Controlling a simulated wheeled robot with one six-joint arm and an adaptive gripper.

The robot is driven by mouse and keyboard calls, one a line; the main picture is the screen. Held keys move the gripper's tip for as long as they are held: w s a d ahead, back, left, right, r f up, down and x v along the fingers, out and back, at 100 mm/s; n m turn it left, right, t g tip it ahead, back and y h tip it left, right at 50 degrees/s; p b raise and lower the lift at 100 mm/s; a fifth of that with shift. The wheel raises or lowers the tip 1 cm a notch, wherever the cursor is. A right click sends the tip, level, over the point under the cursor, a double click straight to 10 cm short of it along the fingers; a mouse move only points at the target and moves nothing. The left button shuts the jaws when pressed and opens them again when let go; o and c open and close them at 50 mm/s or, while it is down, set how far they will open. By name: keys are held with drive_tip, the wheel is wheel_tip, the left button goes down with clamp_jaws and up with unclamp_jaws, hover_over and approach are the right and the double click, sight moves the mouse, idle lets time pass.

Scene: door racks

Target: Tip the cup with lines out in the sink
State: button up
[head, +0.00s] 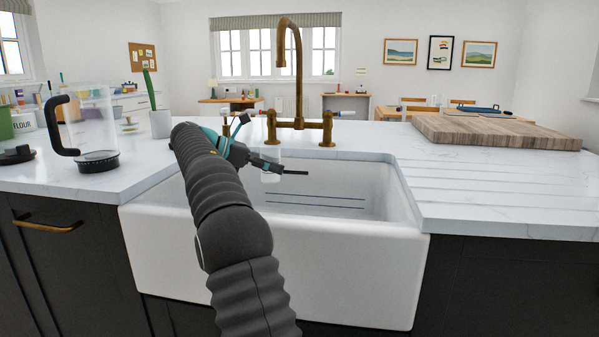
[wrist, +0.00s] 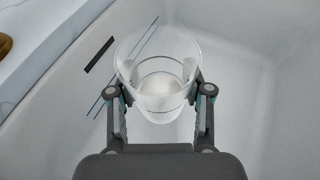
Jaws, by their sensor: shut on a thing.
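The cup is a clear, see-through vessel held over the sink basin; in the wrist view the cup (wrist: 158,104) shows its wide rim and pale round bottom. In the head view the cup (head: 271,174) is small and looks roughly upright, partly hidden by the fingers. I cannot make out lines on it, nor whether it holds liquid. My gripper (wrist: 163,92) is shut on its sides, one finger on each side; in the head view my gripper (head: 276,167) is over the left part of the basin. The white sink (head: 290,262) lies below.
A brass tap (head: 299,90) stands behind the sink, close to my gripper. A wooden board (head: 497,131) lies on the right counter. The basin's right half is clear.

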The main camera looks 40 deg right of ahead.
drive_tip(key=shift+w+d+f, duration=0.15)
drive_tip(key=shift+d+f, duration=0.1)
drive_tip(key=shift+f, duration=0.05)
drive_tip(key=shift+s+r+m+t+y, duration=0.2)
drive_tip(key=shift+s+r+m+t, duration=0.2)
drive_tip(key=shift+s+m+t, duration=0.35)
drive_tip(key=shift+s+r+m+t+y, duration=0.2)
drive_tip(key=shift+s+r+m+t, duration=0.15)
drive_tip(key=shift+s+m+t, duration=0.4)
drive_tip(key=r+m+t, duration=0.1)
drive_tip(key=s+m+t+b, duration=0.1)
drive_tip(key=shift+s+a+r+m+t, duration=0.1)
drive_tip(key=shift+s+r+m+t, duration=0.2)
drive_tip(key=shift+r, duration=0.05)
drive_tip(key=shift+r+m+t+b, duration=1.1)
drive_tip(key=shift+m+t+b, duration=0.4)
drive_tip(key=shift+b, duration=3.8)
drive_tip(key=shift+s+r+m+t+h+b, duration=0.4)
drive_tip(key=shift+s+t+b, duration=0.3)
drive_tip(key=shift+b, duration=0.45)
drive_tip(key=shift+s+r+m+b, duration=0.1)
drive_tip(key=shift+r+m+b, duration=0.15)
drive_tip(key=shift+m+b, duration=0.15)
